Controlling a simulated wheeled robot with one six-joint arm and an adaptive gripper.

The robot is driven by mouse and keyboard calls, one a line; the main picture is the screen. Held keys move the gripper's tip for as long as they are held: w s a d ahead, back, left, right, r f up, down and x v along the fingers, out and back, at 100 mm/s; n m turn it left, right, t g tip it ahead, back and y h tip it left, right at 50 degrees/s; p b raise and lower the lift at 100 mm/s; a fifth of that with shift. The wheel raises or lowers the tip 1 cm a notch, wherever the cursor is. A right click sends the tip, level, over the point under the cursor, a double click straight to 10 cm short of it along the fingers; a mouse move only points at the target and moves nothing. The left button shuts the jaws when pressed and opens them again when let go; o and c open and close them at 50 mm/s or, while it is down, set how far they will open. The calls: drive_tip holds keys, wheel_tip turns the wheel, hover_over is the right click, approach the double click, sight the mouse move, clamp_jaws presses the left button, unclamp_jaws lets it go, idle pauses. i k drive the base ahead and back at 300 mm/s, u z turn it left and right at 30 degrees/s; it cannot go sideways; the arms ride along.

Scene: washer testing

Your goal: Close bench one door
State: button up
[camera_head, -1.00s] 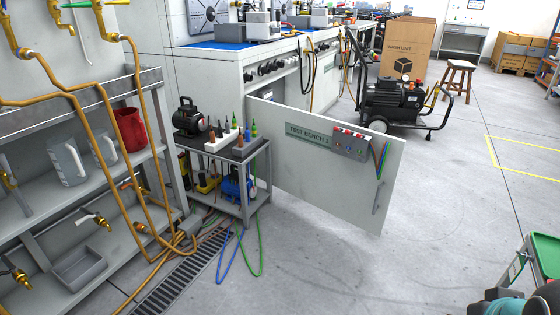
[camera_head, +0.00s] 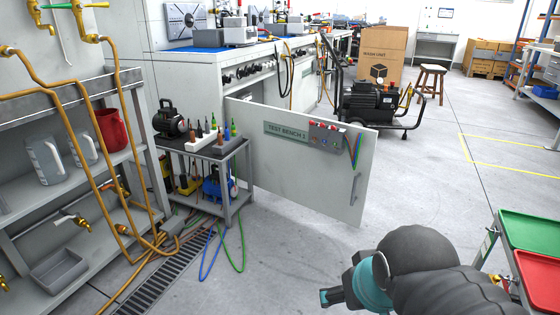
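The bench one door (camera_head: 295,165), a white panel labelled "TEST BENCH 1", stands swung out wide open from the white bench (camera_head: 190,85). It has a vertical handle (camera_head: 355,188) near its free right edge and a small switch box with coloured wires at its top. My gripper (camera_head: 326,298) is at the bottom right, in front of and below the door's free edge, apart from it. Only a small dark and teal part of its end shows, so its fingers cannot be made out. The arm behind it is dark grey.
A small cart (camera_head: 205,150) with bottles and a pump stands left of the door, near its hinge side. Blue and green hoses (camera_head: 240,250) lie on the floor by a drain grate. A black compressor (camera_head: 375,105) stands behind the door. Red and green trays (camera_head: 530,235) are at right.

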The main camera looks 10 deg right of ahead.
sight(284, 163)
drive_tip(key=k, duration=0.35)
drive_tip(key=z, duration=0.65)
drive_tip(key=i, duration=1.5)
drive_tip(key=u, duration=0.25)
